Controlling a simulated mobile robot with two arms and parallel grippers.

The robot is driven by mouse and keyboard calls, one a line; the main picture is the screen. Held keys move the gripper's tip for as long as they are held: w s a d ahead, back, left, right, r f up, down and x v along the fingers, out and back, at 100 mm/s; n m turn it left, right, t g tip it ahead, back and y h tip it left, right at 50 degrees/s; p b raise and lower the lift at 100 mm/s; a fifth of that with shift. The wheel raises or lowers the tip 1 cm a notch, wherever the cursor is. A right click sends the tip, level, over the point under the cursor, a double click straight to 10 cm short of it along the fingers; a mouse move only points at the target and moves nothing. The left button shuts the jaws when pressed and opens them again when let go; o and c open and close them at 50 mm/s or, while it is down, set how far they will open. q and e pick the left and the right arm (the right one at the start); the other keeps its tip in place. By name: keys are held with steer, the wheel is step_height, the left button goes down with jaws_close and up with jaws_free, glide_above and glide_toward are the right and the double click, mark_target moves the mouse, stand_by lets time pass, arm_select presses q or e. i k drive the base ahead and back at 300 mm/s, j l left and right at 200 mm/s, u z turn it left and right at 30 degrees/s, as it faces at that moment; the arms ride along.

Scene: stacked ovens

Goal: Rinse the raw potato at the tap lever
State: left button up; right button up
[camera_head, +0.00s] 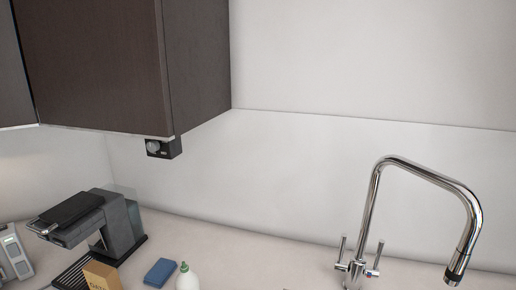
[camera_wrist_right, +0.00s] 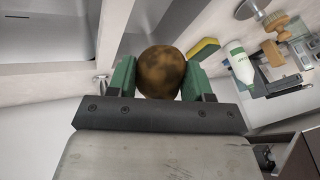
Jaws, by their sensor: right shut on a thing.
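The raw potato (camera_wrist_right: 161,71) is brown and mottled. In the right wrist view it sits between the two green fingers of my right gripper (camera_wrist_right: 160,78), which is shut on it. The tap (camera_head: 415,172) is chrome with a tall bent spout, at the right of the head view. Its two levers stand at its base, the left lever (camera_head: 342,250) and the right lever (camera_head: 375,260). The spout's end (camera_head: 457,266) points down at the lower right. The sink under it is out of the head view. My left gripper is in neither view.
A coffee machine (camera_head: 118,228) stands at the left of the counter. A dark wall cabinet (camera_head: 95,65) hangs above left.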

mark_target(340, 266)
steer(key=z, duration=0.55)
steer(key=k+j+z, duration=0.15)
steer(key=z, duration=0.25)
steer(key=k+j+z, duration=0.15)
steer(key=z, duration=0.3)
steer(key=k+z, duration=0.25)
steer(key=z, duration=0.15)
